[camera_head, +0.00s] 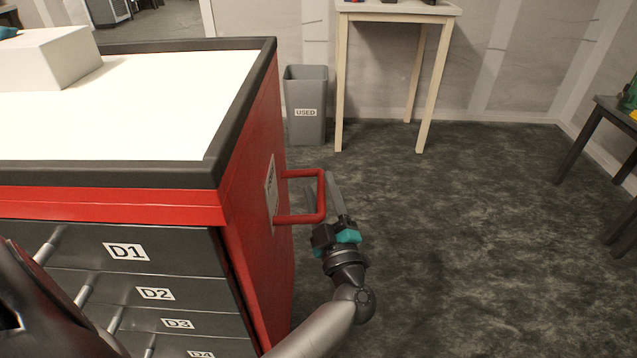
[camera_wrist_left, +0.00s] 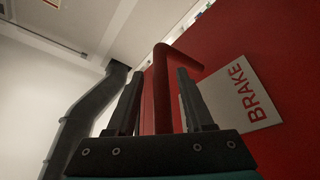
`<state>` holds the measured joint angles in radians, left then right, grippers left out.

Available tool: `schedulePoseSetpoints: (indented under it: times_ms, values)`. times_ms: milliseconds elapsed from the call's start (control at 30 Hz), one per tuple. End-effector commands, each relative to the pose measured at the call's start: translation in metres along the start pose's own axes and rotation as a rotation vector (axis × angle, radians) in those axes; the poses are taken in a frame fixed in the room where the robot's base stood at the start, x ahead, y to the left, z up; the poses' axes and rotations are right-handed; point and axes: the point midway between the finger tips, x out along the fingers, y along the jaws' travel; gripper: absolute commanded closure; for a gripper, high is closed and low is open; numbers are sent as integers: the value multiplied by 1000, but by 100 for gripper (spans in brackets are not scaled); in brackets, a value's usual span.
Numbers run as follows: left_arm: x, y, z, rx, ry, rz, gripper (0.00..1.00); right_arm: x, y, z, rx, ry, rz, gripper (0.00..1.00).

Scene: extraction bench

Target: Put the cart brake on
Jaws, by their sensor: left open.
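The red cart (camera_head: 262,275) stands at the left of the head view, with its red brake handle (camera_head: 301,218) sticking out from the side panel. The handle is a squared loop. A white label (camera_head: 271,190) sits beside it; in the left wrist view the label (camera_wrist_left: 232,97) reads BRAKE. My left gripper (camera_head: 322,190) is open at the outer bar of the handle. In the left wrist view the handle bar (camera_wrist_left: 161,95) lies between the two open fingers. I cannot tell whether either finger touches it. My right gripper is not in view.
The cart has a white top (camera_head: 150,105) with a dark rim and drawers labelled D1 to D4. A grey USED bin (camera_head: 305,125) and a pale wooden table (camera_head: 400,12) stand behind. A dark table (camera_head: 585,135) is at the right. The carpet between is clear.

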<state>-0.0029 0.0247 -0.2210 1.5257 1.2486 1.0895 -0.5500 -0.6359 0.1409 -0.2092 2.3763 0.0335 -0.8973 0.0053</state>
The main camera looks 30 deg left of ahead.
Motion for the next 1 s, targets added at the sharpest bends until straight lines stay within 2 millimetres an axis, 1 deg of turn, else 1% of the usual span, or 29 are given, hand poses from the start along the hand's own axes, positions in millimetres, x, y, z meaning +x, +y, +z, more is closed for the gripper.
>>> schedulePoseSetpoints:
  times_ms: [267,700,733,1000]
  values:
    - [0,0,0,0,0,1,49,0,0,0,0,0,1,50]
    - [0,1,0,0,0,2,98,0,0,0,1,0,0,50]
    - [0,1,0,0,0,2,100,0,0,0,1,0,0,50]
    - [0,2,0,-1,0,4,100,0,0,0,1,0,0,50]
